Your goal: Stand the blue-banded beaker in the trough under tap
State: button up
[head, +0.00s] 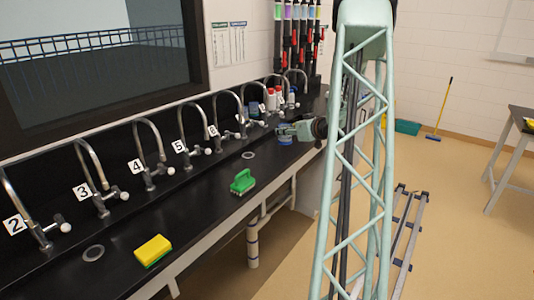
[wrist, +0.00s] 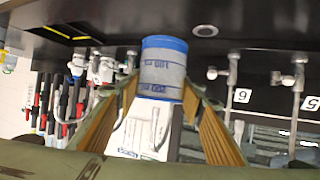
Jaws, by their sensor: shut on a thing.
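The blue-banded beaker (wrist: 163,68) is between the two fingers of my gripper (wrist: 160,105) in the wrist view, which looks upside down. The beaker is clear with blue bands and blue print. In the head view my gripper (head: 290,131) is shut on the beaker (head: 286,140) over the black bench, near its front edge. I cannot tell whether the beaker touches the bench. A row of numbered taps runs along the back, with tap 5 (head: 188,148) and tap 4 (head: 152,168) left of my gripper. I cannot make out a trough clearly.
A green brush (head: 243,182) and a yellow sponge (head: 153,250) lie on the bench (head: 195,215). Round drains (head: 248,155) are set into its top. Several bottles (head: 272,100) stand behind my gripper at the far end. The bench between brush and sponge is clear.

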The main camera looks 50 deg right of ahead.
jog(key=shift+n+y, duration=0.4)
jog(key=d+f, duration=0.1)
jog(key=f, duration=0.1)
jog(key=s+f, duration=0.1)
jog(key=f, duration=0.1)
jog(key=d+f, duration=0.1)
jog(key=f, duration=0.1)
jog(key=shift+s+d+f, duration=0.1)
jog(key=shift+s+d, duration=0.05)
jog(key=shift+d, duration=0.2)
jog(key=w+d+f+b, duration=0.1)
jog(key=w+d+b, duration=0.1)
jog(key=w, duration=1.3)
jog(key=shift+w+d+f+b, duration=0.3)
jog(key=shift+w+b, duration=0.1)
jog(key=shift+b, duration=0.15)
jog(key=shift+f+b, duration=0.7)
jog(key=shift+f, duration=1)
jog(key=shift+f, duration=0.15)
jog(key=o, duration=0.8)
